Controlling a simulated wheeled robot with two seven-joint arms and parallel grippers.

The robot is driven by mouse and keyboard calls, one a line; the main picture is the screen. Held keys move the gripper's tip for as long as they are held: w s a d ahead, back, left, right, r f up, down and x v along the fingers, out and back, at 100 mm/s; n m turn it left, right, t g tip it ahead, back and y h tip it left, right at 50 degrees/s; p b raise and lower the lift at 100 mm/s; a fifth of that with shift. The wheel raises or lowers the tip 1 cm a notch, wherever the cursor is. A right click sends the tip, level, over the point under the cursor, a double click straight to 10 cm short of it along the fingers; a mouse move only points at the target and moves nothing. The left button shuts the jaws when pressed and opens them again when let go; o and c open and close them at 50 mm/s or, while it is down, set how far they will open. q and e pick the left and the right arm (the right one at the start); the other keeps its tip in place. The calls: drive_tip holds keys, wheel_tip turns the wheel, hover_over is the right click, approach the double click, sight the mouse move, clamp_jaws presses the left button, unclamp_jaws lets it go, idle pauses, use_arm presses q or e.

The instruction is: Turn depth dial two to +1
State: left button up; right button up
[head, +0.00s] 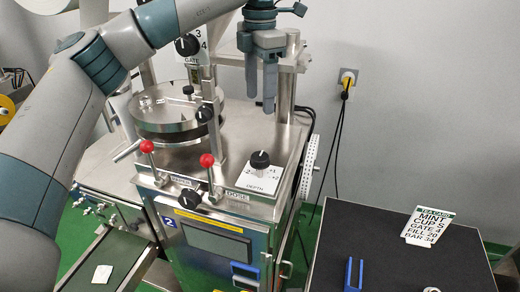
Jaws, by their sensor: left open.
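The depth dial (259,161) is a black knob on a white plate marked DEPTH, on the top right of the steel machine with the blue "2" label (168,221). Small numbers ring the knob, but its exact setting is too small to read. My left gripper (261,104) points down above and behind the dial in the picture, with its two grey fingers apart and nothing between them. It does not touch the dial. My right gripper is not in view.
Two red-ball levers (207,161) stand left of the dial. A round steel hopper (170,115) and a GATE dial (187,45) are further back. A dark table (380,245) with a tea card (428,226) is at the right. A conveyor (125,250) is at lower left.

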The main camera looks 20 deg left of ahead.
sight(260, 156)
use_arm(q)
wheel_tip(260, 156, down, 15)
drive_tip(key=p, duration=0.7)
drive_tip(key=shift+f, duration=0.2)
drive_tip(key=shift+f+p, duration=0.35)
drive_tip(key=shift+f, duration=0.4)
drive_tip(key=c, duration=1.1)
drive_tip(key=shift+o, duration=0.2)
drive_tip(key=shift+f+m+b, duration=0.15)
drive_tip(key=shift+m+b, duration=0.15)
drive_tip(key=shift+b, duration=0.6)
drive_tip(key=m+b, duration=0.5)
drive_tip(key=b, duration=0.4)
drive_tip(key=shift+r+m+b, duration=0.25)
drive_tip(key=shift+m+b, duration=0.75)
drive_tip(key=shift+m, duration=0.1)
